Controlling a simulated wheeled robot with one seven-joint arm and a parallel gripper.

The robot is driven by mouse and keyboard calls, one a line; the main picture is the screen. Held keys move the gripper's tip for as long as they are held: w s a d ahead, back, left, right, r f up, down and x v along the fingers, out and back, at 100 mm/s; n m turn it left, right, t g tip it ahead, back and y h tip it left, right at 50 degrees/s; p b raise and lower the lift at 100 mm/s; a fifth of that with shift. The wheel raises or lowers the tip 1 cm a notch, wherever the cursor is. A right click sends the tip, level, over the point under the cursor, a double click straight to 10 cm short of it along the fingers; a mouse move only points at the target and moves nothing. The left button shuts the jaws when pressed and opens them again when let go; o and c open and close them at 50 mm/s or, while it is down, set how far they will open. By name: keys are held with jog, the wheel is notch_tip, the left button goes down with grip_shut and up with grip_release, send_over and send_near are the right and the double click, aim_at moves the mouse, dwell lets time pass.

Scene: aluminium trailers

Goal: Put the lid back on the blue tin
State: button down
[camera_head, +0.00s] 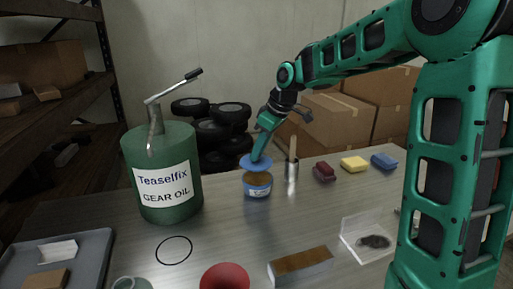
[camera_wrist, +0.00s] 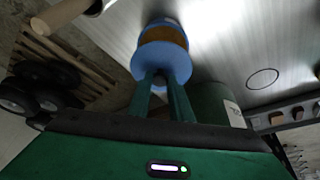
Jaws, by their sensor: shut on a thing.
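In the wrist view, my gripper's fingers (camera_wrist: 161,82) close on the knob in the middle of the lid (camera_wrist: 166,58). The tin (camera_wrist: 160,24) shows beyond the lid there, partly hidden by it.
A green gear oil can (camera_head: 164,200) stands left of the tin. A metal cup with a brush (camera_head: 291,170) is close on the right. Red, yellow (camera_head: 354,163) and blue blocks lie farther right. A red bowl (camera_head: 225,277) and a brown-topped block (camera_head: 301,265) are in front.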

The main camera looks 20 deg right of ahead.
aim_at(261, 162)
jog(key=shift+d+f, duration=0.1)
jog(key=shift+f, duration=2)
jog(key=shift+s+f, duration=0.1)
jog(key=shift+f, duration=0.3)
jog(key=shift+s, duration=0.1)
dwell(0.7)
jog(key=c, duration=1.5)
grip_release()
jog(key=shift+o, duration=0.5)
jog(key=o, duration=0.4)
jog(key=shift+c, duration=0.2)
